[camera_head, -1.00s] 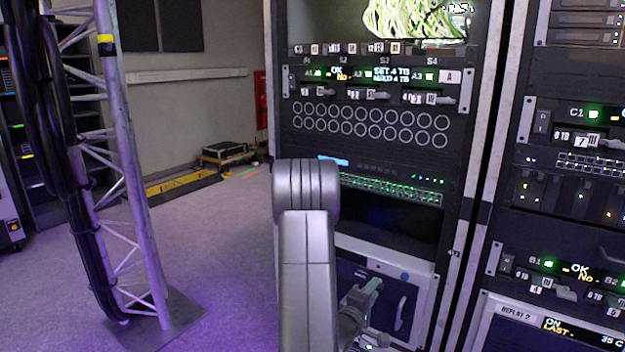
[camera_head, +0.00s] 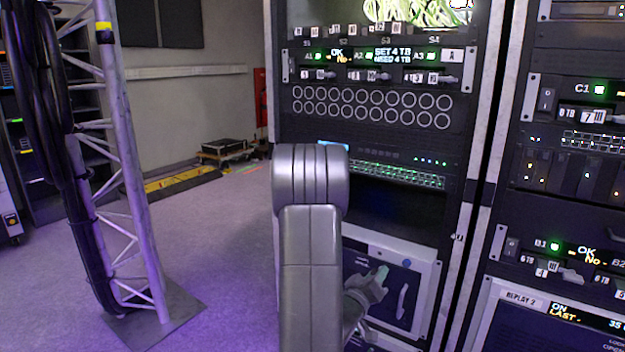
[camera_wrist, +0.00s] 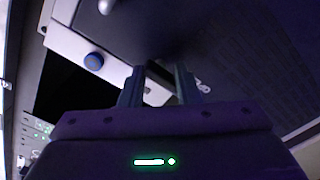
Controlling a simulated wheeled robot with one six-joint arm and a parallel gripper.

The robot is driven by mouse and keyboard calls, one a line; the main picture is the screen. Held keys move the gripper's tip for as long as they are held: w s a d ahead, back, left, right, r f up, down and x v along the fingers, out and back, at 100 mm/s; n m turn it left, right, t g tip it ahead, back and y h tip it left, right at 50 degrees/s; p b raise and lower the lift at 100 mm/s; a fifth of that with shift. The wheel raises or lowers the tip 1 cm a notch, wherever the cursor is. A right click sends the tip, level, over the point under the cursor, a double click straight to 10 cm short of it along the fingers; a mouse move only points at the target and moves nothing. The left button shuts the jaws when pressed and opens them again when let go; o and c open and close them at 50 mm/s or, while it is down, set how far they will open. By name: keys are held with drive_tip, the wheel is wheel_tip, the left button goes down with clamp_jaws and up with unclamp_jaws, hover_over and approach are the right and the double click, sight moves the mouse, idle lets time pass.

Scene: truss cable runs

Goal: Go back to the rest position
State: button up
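My arm (camera_head: 311,235) rises in the middle of the head view, in front of the left rack. My gripper (camera_head: 377,282) is partly hidden behind it, at the right, before a white-framed panel low in the rack. In the wrist view, the two fingers of my gripper (camera_wrist: 160,78) stand apart with a gap between them and nothing held. Beyond them the wrist view shows the white frame (camera_wrist: 113,62) with a blue round button (camera_wrist: 94,61). The fingers look clear of the panel, but the exact distance cannot be told.
A second rack (camera_head: 560,230) stands close at the right. A metal truss (camera_head: 130,170) with black cables stands at the left. Purple floor between truss and arm is clear.

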drive_tip(key=shift+m+b, duration=1.2)
drive_tip(key=shift+m, duration=2.6)
